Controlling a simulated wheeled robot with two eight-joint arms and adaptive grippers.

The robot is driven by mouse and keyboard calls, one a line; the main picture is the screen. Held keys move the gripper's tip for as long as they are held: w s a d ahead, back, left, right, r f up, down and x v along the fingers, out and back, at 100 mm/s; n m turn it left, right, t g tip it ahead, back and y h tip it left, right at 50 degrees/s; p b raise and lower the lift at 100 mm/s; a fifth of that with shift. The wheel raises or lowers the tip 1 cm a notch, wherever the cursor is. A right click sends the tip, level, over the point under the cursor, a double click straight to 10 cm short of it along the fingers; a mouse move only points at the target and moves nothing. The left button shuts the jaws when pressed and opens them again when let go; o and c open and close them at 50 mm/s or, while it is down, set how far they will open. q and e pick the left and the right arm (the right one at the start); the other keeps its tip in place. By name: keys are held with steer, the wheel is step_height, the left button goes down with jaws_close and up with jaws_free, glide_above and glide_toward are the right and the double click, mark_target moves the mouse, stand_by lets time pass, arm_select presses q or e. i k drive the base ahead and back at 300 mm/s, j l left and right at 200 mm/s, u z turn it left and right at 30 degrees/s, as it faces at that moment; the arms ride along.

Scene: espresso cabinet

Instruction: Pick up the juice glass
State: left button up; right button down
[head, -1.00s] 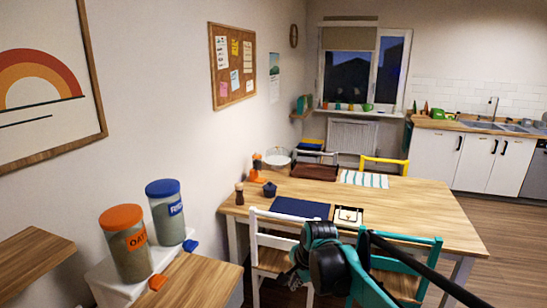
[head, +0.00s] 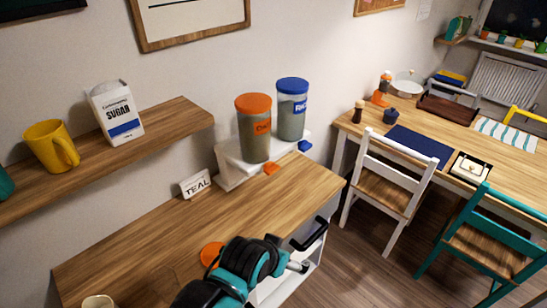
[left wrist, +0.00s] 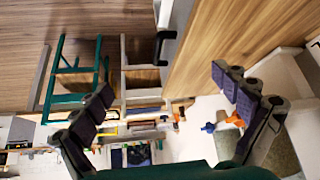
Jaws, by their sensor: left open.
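My left arm reaches over the counter's front edge in the head view. In the left wrist view my left gripper (left wrist: 165,90) has its fingers spread wide with nothing between them. It points past the counter edge towards the chairs and table. My right gripper is in neither view.
A shelf (head: 165,125) above bears a yellow mug (head: 50,146) and sugar carton (head: 116,113). Chairs and a table stand right.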

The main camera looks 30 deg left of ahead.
mark_target(163, 281)
steer(key=u, duration=2.25)
steer(key=k+l, duration=0.25)
steer(key=l, duration=0.2)
steer(key=k+l+u, duration=0.15)
steer(key=k+l, duration=0.15)
steer(key=l, duration=0.15)
steer(key=k+l, duration=0.3)
steer(key=l, duration=0.15)
steer(key=i+u, duration=0.05)
